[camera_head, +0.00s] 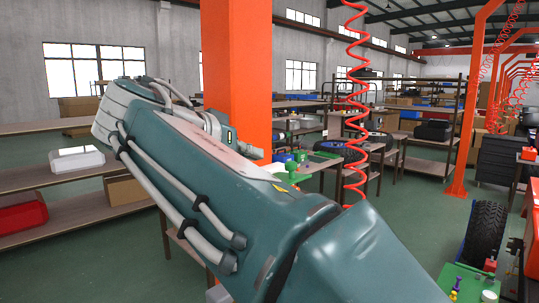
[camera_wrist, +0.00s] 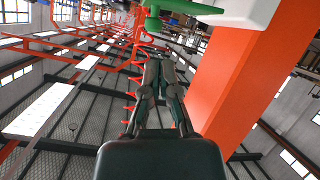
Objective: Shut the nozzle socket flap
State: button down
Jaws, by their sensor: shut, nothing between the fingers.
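My gripper (camera_wrist: 160,62) shows in the wrist view with its dark fingers together and nothing between them. A green part with a lever-like arm (camera_wrist: 198,8) and a white panel (camera_wrist: 240,12) lie at the top edge of that view, just beyond the fingertips. I cannot tell whether the fingers touch them. I cannot make out the nozzle socket flap or whether it is open.
An orange column (camera_head: 236,60) stands close behind my arm; it also shows in the wrist view (camera_wrist: 245,75). A red coiled hose (camera_head: 356,100) hangs to its right. Shelves with a red box (camera_head: 22,216) stand at left. A tyre (camera_head: 484,235) stands at right.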

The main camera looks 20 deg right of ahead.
notch_tip(320, 180, up, 5)
jog(key=a+m+g+h, duration=0.1)
jog(key=a+m+h, duration=0.1)
jog(key=a+m, duration=0.1)
jog(key=shift+m, duration=0.3)
jog(key=x, duration=1)
jog(key=shift+w, duration=0.1)
jog(key=f, duration=0.2)
jog(key=shift+d+f, duration=0.4)
jog(key=shift+f, duration=0.65)
